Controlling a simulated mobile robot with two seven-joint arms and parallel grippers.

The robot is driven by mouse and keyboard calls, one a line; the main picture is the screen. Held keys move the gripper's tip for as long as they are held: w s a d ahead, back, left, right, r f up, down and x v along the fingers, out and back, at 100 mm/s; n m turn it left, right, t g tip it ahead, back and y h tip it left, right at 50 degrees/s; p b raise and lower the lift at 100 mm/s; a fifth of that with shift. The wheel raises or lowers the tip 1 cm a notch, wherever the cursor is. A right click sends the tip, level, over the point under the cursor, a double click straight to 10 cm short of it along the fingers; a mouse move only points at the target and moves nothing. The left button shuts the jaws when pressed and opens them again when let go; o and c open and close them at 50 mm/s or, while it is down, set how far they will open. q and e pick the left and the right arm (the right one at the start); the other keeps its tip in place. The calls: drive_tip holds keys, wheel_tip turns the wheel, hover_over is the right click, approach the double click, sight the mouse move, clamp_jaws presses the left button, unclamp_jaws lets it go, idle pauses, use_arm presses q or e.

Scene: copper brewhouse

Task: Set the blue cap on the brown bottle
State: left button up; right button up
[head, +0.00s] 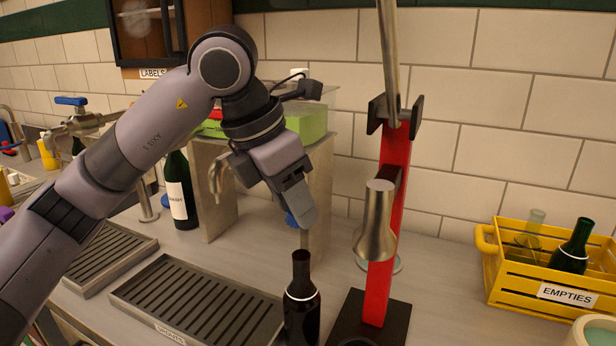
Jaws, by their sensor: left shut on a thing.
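The brown bottle (302,306) stands upright on the counter at the lower middle of the head view, with an open, bare mouth. My left gripper (300,212) is shut on the blue cap (291,220), which shows only in part beside the fingertips. The gripper and cap are above the bottle's mouth, clearly apart from it. My right gripper is not in view.
A red capping stand (385,235) with a metal bell rises just right of the bottle. A yellow crate (497,289) labelled EMPTIES holds bottles at the right. A drip tray (160,285) lies left of the bottle. The counter between stand and crate is clear.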

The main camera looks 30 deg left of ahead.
sight(288, 215)
use_arm(q)
drive_tip(key=shift+w+r+n, duration=0.25)
drive_tip(key=shift+r+n, duration=0.1)
drive_tip(key=shift+n, duration=0.05)
drive_tip(key=shift+a, duration=0.1)
drive_tip(key=shift+s, duration=0.1)
wheel_tip(288, 215, down, 5)
drive_tip(key=b, duration=0.4)
drive_tip(key=shift+r, duration=0.15)
drive_tip(key=shift+f+b, duration=0.25)
drive_tip(key=shift+b, duration=0.1)
drive_tip(key=shift+f, duration=0.15)
